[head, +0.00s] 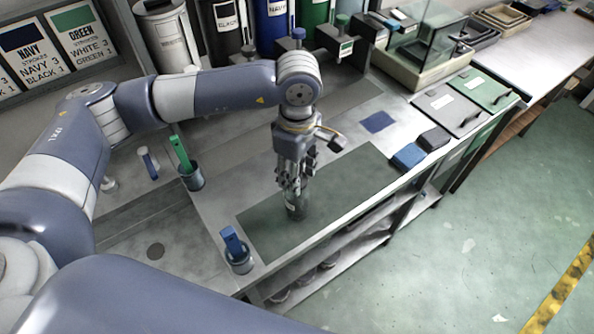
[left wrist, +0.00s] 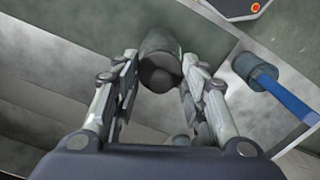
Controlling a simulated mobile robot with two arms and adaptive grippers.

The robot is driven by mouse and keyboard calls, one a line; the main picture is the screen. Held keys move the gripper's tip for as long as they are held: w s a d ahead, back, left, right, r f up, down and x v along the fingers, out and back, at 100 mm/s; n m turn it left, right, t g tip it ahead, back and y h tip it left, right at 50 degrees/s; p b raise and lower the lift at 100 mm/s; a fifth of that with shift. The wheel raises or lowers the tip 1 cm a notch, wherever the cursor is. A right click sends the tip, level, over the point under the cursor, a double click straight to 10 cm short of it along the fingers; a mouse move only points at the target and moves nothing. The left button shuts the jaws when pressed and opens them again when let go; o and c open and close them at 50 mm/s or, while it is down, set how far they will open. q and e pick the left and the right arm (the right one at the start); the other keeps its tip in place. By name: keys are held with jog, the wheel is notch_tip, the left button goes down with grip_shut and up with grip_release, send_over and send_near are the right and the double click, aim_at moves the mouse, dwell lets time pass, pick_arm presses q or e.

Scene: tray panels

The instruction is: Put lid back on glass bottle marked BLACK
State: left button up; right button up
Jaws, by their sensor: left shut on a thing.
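A glass bottle (head: 296,212) stands upright on the dark green mat, directly under my left gripper (head: 295,182). Its marking is too small to read. In the left wrist view, my left gripper (left wrist: 160,66) has its fingers on both sides of a dark round piece (left wrist: 159,77), which looks like the lid. The bottle (left wrist: 160,42) shows as a grey cylinder behind it. The fingers hide the place where lid and bottle meet, so I cannot tell whether they touch. My right gripper is in neither view.
A cup with a blue-handled tool (head: 239,262) stands near the front edge. A cup with a green-handled tool (head: 191,178) stands to the left. Labelled dispensers (head: 228,22) line the back. Blue and black blocks (head: 409,157) lie to the right. The mat (head: 345,180) is clear around the bottle.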

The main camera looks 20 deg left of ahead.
pick_arm(q)
jog(key=shift+b, duration=0.5)
dwell(0.5)
jog(key=shift+f+b, duration=0.15)
jog(key=shift+b, duration=0.9)
dwell(1.0)
jog(key=o, duration=0.9)
jog(key=o, duration=0.5)
jog(key=shift+c, duration=0.2)
